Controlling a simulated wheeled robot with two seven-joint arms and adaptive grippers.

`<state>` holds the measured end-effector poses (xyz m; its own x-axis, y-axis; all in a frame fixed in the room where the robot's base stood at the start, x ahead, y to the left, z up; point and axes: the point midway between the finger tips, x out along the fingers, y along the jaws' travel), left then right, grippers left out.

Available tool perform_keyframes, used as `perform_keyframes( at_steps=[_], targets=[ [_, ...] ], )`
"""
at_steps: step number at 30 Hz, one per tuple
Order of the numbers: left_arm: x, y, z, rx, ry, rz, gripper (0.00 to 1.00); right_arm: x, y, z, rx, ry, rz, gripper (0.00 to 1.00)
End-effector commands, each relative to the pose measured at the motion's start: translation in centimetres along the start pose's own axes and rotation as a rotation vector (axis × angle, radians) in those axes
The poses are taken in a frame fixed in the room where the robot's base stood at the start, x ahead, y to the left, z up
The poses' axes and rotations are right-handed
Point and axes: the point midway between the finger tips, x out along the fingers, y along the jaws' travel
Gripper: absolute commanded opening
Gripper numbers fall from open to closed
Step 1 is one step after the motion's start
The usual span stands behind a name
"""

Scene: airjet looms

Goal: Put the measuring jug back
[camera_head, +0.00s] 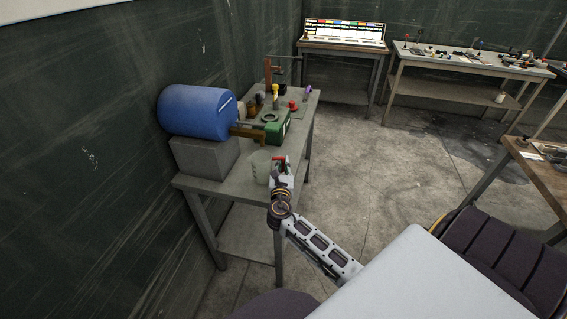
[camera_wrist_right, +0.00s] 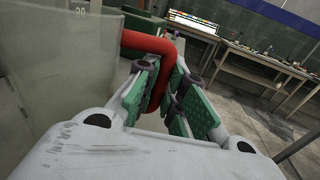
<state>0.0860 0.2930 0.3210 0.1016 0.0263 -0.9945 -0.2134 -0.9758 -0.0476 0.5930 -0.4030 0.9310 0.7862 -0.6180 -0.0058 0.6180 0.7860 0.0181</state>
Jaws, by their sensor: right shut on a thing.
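The measuring jug (camera_head: 261,168) is a translucent pale beaker with a red handle (camera_head: 280,158). It is upright at the front part of the grey bench (camera_head: 213,185); I cannot tell whether its base touches the top. My right gripper (camera_head: 281,173) is at the jug's right side, shut on the red handle. In the right wrist view, the jug's wall (camera_wrist_right: 60,70) fills the left side, and the handle (camera_wrist_right: 152,44) passes between the green-padded fingers of the right gripper (camera_wrist_right: 165,95). My left gripper is not in view.
A blue drum (camera_head: 195,112) lies on a grey block (camera_head: 203,158) at the bench's left. Behind the jug are a green device (camera_head: 273,130) and several small containers. Other tables (camera_head: 470,62) stand at the back. The floor right of the bench is clear.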

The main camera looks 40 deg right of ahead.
Motion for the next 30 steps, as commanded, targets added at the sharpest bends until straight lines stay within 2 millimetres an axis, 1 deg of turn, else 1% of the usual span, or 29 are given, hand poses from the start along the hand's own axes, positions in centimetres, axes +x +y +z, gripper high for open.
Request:
perform_keyframes(
  at_steps=[10,14,17,22,24,30],
  targets=[
    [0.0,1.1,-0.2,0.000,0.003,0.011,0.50,0.2,0.0,0.1,0.001,-0.002,0.000,0.00],
    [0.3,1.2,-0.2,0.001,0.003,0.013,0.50,1.1,0.0,0.2,0.001,-0.004,-0.001,0.00],
    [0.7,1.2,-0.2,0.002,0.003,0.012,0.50,2.2,0.0,0.1,0.001,-0.004,0.000,0.00],
    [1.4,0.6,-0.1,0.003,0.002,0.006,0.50,4.3,0.0,0.1,0.001,-0.004,-0.001,0.00],
    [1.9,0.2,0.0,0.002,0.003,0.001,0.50,4.0,0.0,-0.5,0.001,-0.001,0.000,0.00],
    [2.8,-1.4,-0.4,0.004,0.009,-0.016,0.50,4.0,0.0,-1.2,0.001,-0.002,0.000,0.00]
  ],
)
